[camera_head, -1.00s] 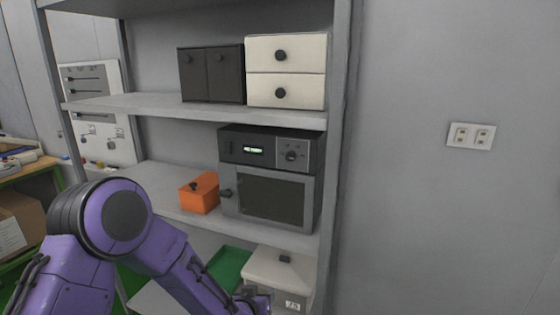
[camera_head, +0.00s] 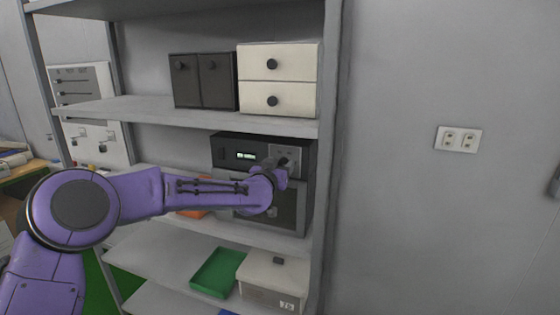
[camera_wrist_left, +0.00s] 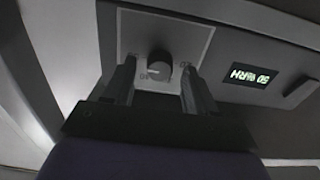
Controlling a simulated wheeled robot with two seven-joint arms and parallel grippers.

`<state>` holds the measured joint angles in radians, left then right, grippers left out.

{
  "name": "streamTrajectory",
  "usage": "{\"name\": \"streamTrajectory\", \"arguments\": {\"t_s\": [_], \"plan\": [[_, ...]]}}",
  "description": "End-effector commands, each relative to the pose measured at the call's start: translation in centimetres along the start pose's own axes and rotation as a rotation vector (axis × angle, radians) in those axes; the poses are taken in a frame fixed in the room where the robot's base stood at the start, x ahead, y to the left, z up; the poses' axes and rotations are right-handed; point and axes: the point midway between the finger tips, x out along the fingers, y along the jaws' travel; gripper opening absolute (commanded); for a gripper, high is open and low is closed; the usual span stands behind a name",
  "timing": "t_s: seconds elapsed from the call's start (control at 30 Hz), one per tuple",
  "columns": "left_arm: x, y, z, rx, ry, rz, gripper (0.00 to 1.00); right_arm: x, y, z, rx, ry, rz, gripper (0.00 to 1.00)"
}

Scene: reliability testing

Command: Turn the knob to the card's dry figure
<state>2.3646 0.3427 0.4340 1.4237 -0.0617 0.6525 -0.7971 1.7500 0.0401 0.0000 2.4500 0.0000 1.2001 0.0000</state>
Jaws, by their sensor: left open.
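The knob (camera_wrist_left: 158,66) is a round dark dial with a pale mark, on a light square panel (camera_wrist_left: 196,32) of the dark cabinet. My left gripper (camera_wrist_left: 158,80) is open, with one finger on each side of the knob. I cannot tell whether the fingers touch it. In the head view my left gripper (camera_head: 281,165) is at the cabinet's front (camera_head: 226,143) and hides the knob. The lit display (camera_wrist_left: 252,79) appears upside down in the wrist view and seems to read 50 %RH. I cannot make out a card with a dry figure.
The white drawers (camera_head: 279,64) and black cabinet (camera_head: 203,80) stand on the shelf above. Below are a green tray (camera_head: 216,270) and a white lidded box (camera_head: 272,275) with a number label. An orange box (camera_head: 192,213) is mostly hidden behind my arm.

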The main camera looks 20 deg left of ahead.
Motion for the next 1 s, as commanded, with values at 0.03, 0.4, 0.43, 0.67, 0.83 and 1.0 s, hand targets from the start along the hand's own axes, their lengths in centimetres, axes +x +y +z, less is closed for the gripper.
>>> {"name": "streamTrajectory", "arguments": {"t_s": [0.03, 0.4, 0.43, 0.67, 0.83, 1.0], "plan": [[0.24, 0.02, -0.05, 0.000, 0.000, 0.000, 0.56, -0.14, 0.01, -0.06, 0.000, 0.000, 0.000, 0.00], [0.34, 0.01, 0.08, -0.001, 0.000, 0.000, 0.17, -0.07, 0.00, -0.03, 0.000, 0.000, 0.000, 0.00], [0.33, 0.01, 0.08, -0.001, 0.000, 0.000, 0.08, -0.07, 0.00, -0.03, 0.000, 0.000, 0.000, 0.00], [0.33, -0.02, 0.09, -0.007, 0.000, -0.001, 0.02, -0.03, 0.00, -0.01, 0.000, 0.000, 0.000, 0.00], [0.32, -0.06, 0.14, -0.049, 0.000, -0.001, 0.02, 0.18, -0.02, 0.08, 0.000, 0.000, 0.000, 0.00], [0.33, -0.13, 0.21, -0.147, 0.000, -0.002, 0.02, 0.60, -0.06, 0.25, 0.000, 0.000, 0.000, 0.00]]}}
